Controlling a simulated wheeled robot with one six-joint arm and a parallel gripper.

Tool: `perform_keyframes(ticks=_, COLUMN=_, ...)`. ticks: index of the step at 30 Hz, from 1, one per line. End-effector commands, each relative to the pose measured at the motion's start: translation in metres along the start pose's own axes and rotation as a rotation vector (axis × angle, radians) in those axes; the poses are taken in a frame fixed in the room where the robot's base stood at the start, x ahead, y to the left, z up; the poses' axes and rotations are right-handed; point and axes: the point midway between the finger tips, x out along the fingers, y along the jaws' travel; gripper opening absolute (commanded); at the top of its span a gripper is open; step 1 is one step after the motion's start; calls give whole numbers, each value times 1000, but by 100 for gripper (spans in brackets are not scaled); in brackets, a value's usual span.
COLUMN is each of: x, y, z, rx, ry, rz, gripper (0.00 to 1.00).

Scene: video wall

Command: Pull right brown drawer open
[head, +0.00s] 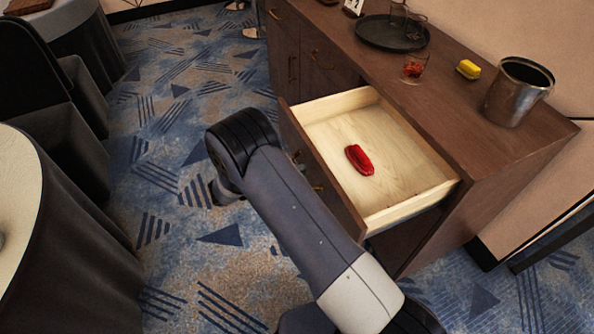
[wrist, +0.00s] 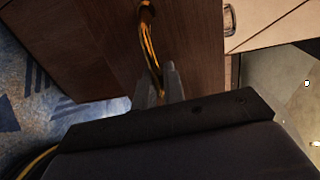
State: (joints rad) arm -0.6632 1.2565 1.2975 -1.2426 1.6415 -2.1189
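The right brown drawer (head: 349,217) stands far out of the wooden cabinet in the head view, with its pale interior showing. A red oblong object (head: 359,159) lies inside. In the wrist view the brass handle (wrist: 147,40) on the brown drawer front (wrist: 195,45) runs down between the fingers of my gripper (wrist: 160,86). The fingers are close together around its lower part, with little gap. In the head view my arm hides the fingers and part of the drawer front.
A round table (head: 20,190) and dark chairs stand at left. Patterned carpet between them is open.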

Motion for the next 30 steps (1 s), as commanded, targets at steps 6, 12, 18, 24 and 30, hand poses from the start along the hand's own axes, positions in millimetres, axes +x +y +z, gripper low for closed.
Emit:
perform_keyframes(ticks=6, x=0, y=0, z=0, rx=0, ry=0, rz=0, gripper=27)
perform_keyframes(ticks=12, x=0, y=0, z=0, rx=0, ry=0, rz=0, gripper=27)
perform_keyframes(ticks=18, x=-17, y=1, z=1, rx=2, ry=-4, rz=0, gripper=27)
perform_keyframes(ticks=24, x=-58, y=2, z=1, rx=2, ry=-5, rz=1, gripper=27)
perform_keyframes(ticks=30, x=-92, y=1, z=1, rx=2, ry=-3, rz=0, gripper=27)
